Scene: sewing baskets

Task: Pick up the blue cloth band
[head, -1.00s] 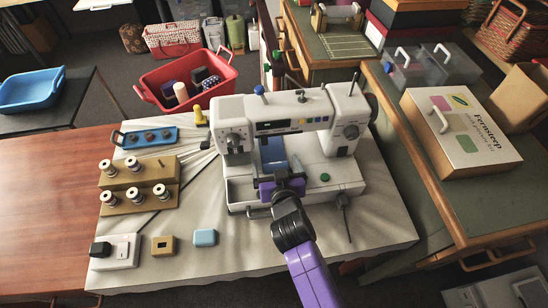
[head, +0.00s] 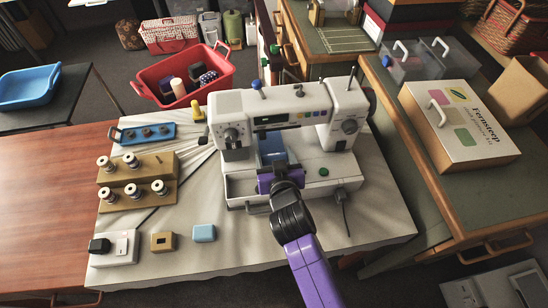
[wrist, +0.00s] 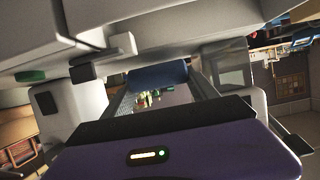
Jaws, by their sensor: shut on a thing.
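The blue cloth band (head: 271,149) is at the free arm of the white sewing machine (head: 232,105), under its head. In the wrist view the band (wrist: 158,75) lies across between my two grey fingers. My gripper (head: 274,168), with its purple body, reaches in from the front of the machine and is shut on the band. It also shows in the wrist view (wrist: 160,88). The band's far side and its exact contact with the machine are hidden.
The machine's head hangs close above my fingers. A spool stand (head: 122,198), blue tray (head: 128,138), light-blue box (head: 204,233) and small tan block (head: 163,241) stand to the left. A red basket (head: 149,91) is behind.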

